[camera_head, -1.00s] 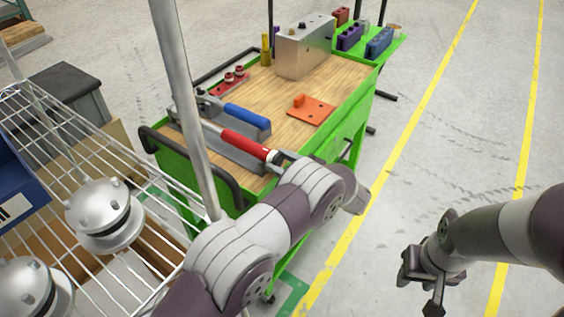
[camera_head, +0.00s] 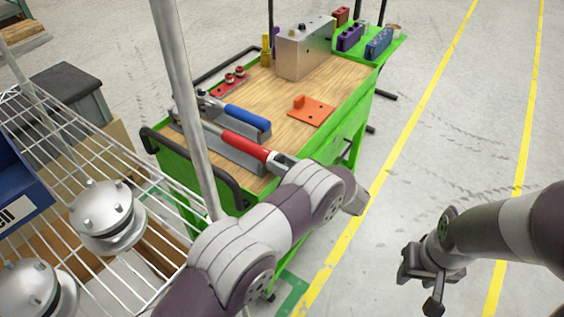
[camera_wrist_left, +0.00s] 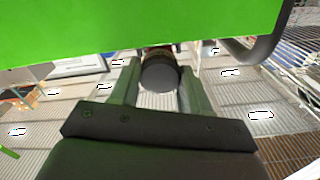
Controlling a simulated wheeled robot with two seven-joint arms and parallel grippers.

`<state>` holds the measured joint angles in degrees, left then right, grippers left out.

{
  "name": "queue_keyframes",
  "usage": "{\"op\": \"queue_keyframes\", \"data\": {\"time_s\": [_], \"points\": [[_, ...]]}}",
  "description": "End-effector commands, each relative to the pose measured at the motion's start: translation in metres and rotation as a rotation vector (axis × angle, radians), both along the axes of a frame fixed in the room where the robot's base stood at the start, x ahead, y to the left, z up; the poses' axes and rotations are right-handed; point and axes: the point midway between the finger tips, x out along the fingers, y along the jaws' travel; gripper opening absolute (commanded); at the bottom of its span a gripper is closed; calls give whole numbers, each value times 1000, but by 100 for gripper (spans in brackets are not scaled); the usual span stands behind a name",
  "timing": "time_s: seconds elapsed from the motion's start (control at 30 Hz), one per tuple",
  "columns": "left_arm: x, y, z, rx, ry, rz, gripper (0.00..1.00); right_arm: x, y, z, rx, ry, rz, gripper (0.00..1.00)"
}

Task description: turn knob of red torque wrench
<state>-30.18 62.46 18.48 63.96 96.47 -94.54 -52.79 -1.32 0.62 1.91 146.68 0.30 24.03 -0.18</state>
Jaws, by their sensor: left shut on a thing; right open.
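The red torque wrench (camera_head: 245,144) lies in a grey holder on the near side of the wooden cart top, beside the blue torque wrench (camera_head: 246,117). My left gripper (camera_head: 280,161) is at the red wrench's near right end, shut on its knob; my own arm partly hides this spot. In the left wrist view the dark round knob end (camera_wrist_left: 160,77) sits between the two fingers of the left gripper (camera_wrist_left: 160,88). My right gripper (camera_head: 420,288) is open and empty over the floor at the right.
The green cart (camera_head: 341,128) also carries an orange plate (camera_head: 312,112), a metal box (camera_head: 304,52) and a red part (camera_head: 231,83). The floor at right is clear.

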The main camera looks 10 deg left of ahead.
Motion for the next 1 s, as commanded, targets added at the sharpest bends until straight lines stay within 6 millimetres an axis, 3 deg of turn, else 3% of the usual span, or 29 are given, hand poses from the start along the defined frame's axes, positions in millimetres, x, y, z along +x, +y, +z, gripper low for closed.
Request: {"op": "queue_keyframes", "data": {"time_s": [0.77, 0.8, 0.83, 0.87, 1.0], "points": [[0, 0, 0, 42, 103, -1, 16, 0, 0, 3, 0, 0, 0, 43], [0, 0, 0, 42, 103, -1, 56, 0, 0, 3, 0, 0, 0, 43], [0, 0, 0, 42, 103, -1, 66, 0, 0, 3, 0, 0, 0, 43], [0, 0, 0, 42, 103, -1, 72, 0, 0, 3, 0, 0, 0, 43], [0, 0, 0, 42, 103, -1, 72, 0, 0, 3, 0, 0, 0, 43]]}}
